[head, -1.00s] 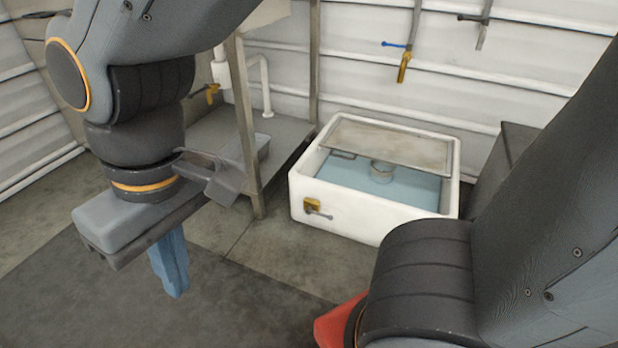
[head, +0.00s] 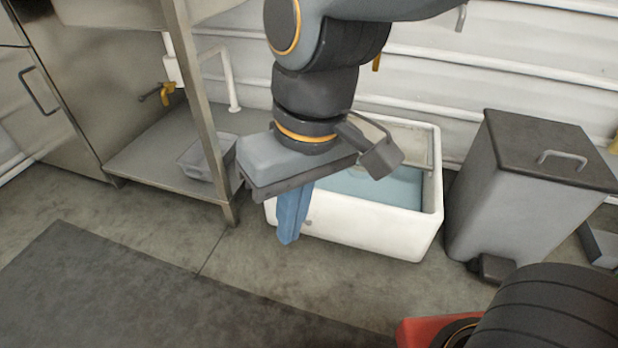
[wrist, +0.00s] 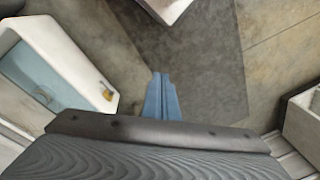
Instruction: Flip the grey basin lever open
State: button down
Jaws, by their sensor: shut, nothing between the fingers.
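The white basin (head: 385,238) holds pale blue water and stands on the floor beyond my gripper. My gripper (head: 288,240) points down with its blue fingers shut and empty, in front of the basin's left front in the head view. The fingers also show in the wrist view (wrist: 160,76). They hide the basin's yellow valve in the head view; only a small grey bit, perhaps the lever's end, shows right beside them. In the wrist view the yellow valve (wrist: 106,94) sits on the basin wall (wrist: 85,28), left of the fingers and apart from them. The lever's angle cannot be told.
A steel bench with a lower shelf (head: 150,150) stands left of the basin, its leg (head: 229,212) close by. A yellow tap (head: 166,92) is above that shelf. A grey pedal bin (head: 490,200) stands on the right. The floor in front is clear, with a dark mat (head: 100,290).

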jog(key=w+d+f+n+t+h+b, duration=0.25)
jog(key=w+f+n+h, duration=0.35)
jog(key=w+f, duration=0.4)
jog(key=w+d+f+n+t+h+b, duration=0.25)
jog(key=w+f+n+h, duration=0.25)
jog(key=w+f+n, duration=0.5)
jog(key=w+a+f+n+t+y, duration=0.1)
jog(key=a+f+n+t, duration=0.1)
jog(key=f, duration=0.6)
jog(key=w+a+f+n+t+y+b, duration=0.1)
jog(key=a+f+n+t+y, duration=0.1)
jog(key=f, duration=0.7)
jog(key=w+a+f+n+t+y, duration=0.2)
jog(key=f+n, duration=0.3)
jog(key=f, duration=0.4)
jog(key=shift+a+b, duration=0.35)
jog(key=shift+a, duration=0.45)
